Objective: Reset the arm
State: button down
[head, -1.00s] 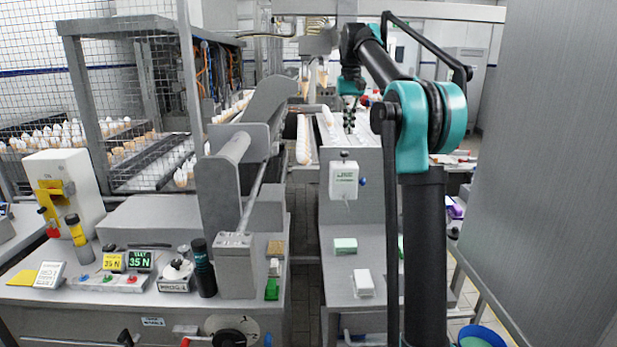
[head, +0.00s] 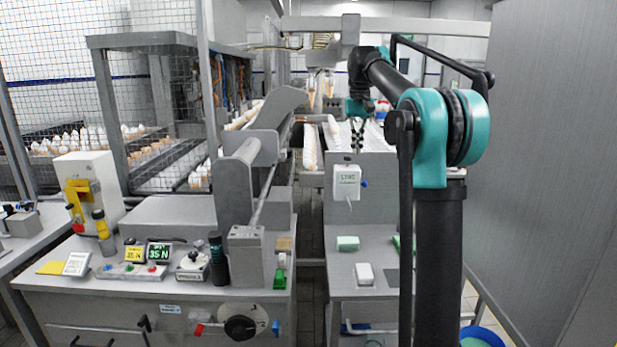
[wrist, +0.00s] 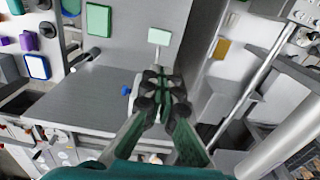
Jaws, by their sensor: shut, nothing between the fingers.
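My gripper (head: 356,140) hangs from the end of my teal and black arm (head: 440,130), pointing down in the head view. It is near the back end of the narrow grey table (head: 340,262). In the wrist view my gripper (wrist: 161,88) has its dark fingertips together, with nothing visible between them. A small white box (head: 346,182) on the table's upright panel sits just below the gripper in the head view.
The left workbench (head: 200,290) carries a grey roller machine (head: 240,175), displays and knobs. A green block (head: 347,243) and a white block (head: 364,274) lie on the narrow table. A wire mesh cage (head: 120,100) stands left, a grey panel (head: 540,170) right.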

jog(key=s+d+f+t, duration=0.2)
jog(key=s+f, duration=1.6)
jog(key=f, duration=0.1)
jog(key=s+d+f+t, duration=0.1)
jog(key=s+f, duration=1.7)
jog(key=shift+d+f+t, duration=0.35)
jog(key=shift+f+t, duration=0.05)
